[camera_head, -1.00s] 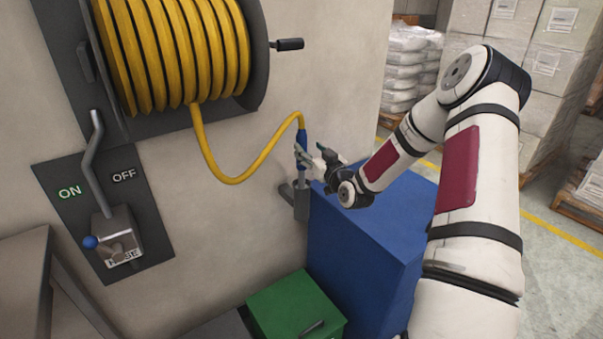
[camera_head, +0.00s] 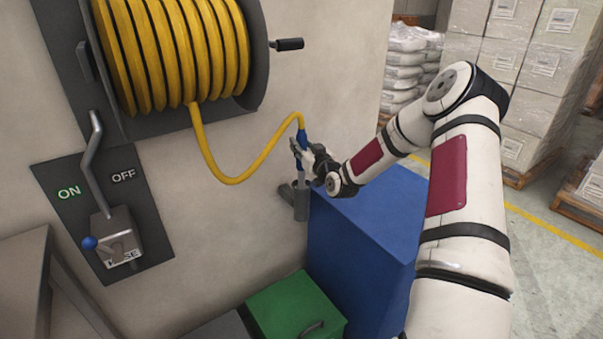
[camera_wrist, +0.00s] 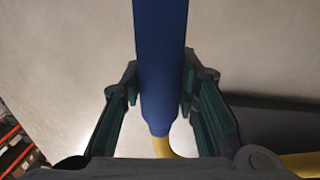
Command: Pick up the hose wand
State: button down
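The hose wand (camera_head: 302,137) is blue and upright, with the yellow hose (camera_head: 244,178) joined to its top end. My gripper (camera_head: 301,151) is at the wand, just below the hose joint, above a grey tubular holder (camera_head: 301,204) on the wall. In the wrist view the wand (camera_wrist: 160,70) stands between the two fingers of my gripper (camera_wrist: 160,90), whose pads lie against its sides. The gripper hides part of the wand in the head view. I cannot tell whether its lower end is still inside the holder.
A yellow hose reel (camera_head: 175,50) hangs on the wall (camera_head: 330,60), above an ON/OFF lever (camera_head: 95,150). A blue cabinet (camera_head: 365,240) stands below my forearm, with a green box (camera_head: 295,305) beside it. Wrapped pallets (camera_head: 530,60) stand at the back right.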

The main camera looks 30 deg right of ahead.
jog(key=shift+r, duration=0.15)
notch_tip(320, 180, up, 35)
jog(key=p, duration=0.9)
dwell(1.7)
